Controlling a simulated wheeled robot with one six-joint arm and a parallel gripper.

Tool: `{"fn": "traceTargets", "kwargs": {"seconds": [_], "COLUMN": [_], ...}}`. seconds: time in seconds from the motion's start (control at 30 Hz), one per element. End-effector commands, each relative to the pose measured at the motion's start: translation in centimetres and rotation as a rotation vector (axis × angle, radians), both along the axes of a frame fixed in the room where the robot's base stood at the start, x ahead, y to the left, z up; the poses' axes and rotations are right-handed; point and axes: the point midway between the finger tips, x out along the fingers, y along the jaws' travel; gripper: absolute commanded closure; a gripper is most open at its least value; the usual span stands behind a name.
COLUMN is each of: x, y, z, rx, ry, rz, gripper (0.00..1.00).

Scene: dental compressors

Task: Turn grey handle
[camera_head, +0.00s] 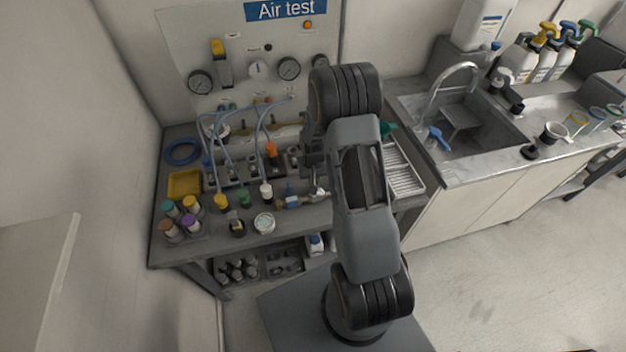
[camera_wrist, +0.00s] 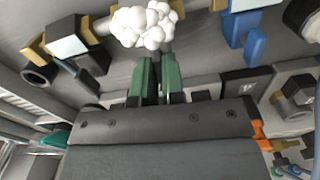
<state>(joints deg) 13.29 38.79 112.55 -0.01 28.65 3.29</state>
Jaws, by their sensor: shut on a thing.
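In the wrist view my gripper (camera_wrist: 160,68) has its two green fingers close together on a narrow dark grey piece, which looks like the grey handle (camera_wrist: 167,50); most of it is hidden between the fingers. A white knobbly clump (camera_wrist: 146,26) sits just beyond the fingertips, beside a brass fitting (camera_wrist: 99,26). In the head view my gripper (camera_head: 313,168) reaches down over the right part of the bench, partly hidden by my arm. The handle cannot be made out there.
A blue-handled valve (camera_wrist: 249,36) and another dark lever (camera_wrist: 80,76) flank the fingers. Hoses (camera_head: 262,125), coloured bottles (camera_head: 188,203) and a yellow tray (camera_head: 185,185) crowd the bench left of my arm. A white rack (camera_head: 402,172) and a sink (camera_head: 465,130) lie right.

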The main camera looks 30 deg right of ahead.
Motion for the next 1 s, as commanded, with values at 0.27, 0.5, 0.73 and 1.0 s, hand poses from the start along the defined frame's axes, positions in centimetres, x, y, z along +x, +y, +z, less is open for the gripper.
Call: {"fn": "traceTargets", "kwargs": {"seconds": [0.27, 0.5, 0.73, 1.0], "x": [0.04, 0.04, 0.05, 0.06], "y": [0.00, 0.01, 0.02, 0.02], "z": [-0.31, -0.27, -0.23, -0.18], "rx": [0.000, 0.000, 0.001, 0.001], "ry": [-0.001, -0.001, -0.001, -0.001], "rz": [-0.232, -0.461, -0.679, -0.936], "gripper": [1.00, 1.00, 1.00, 1.00]}}
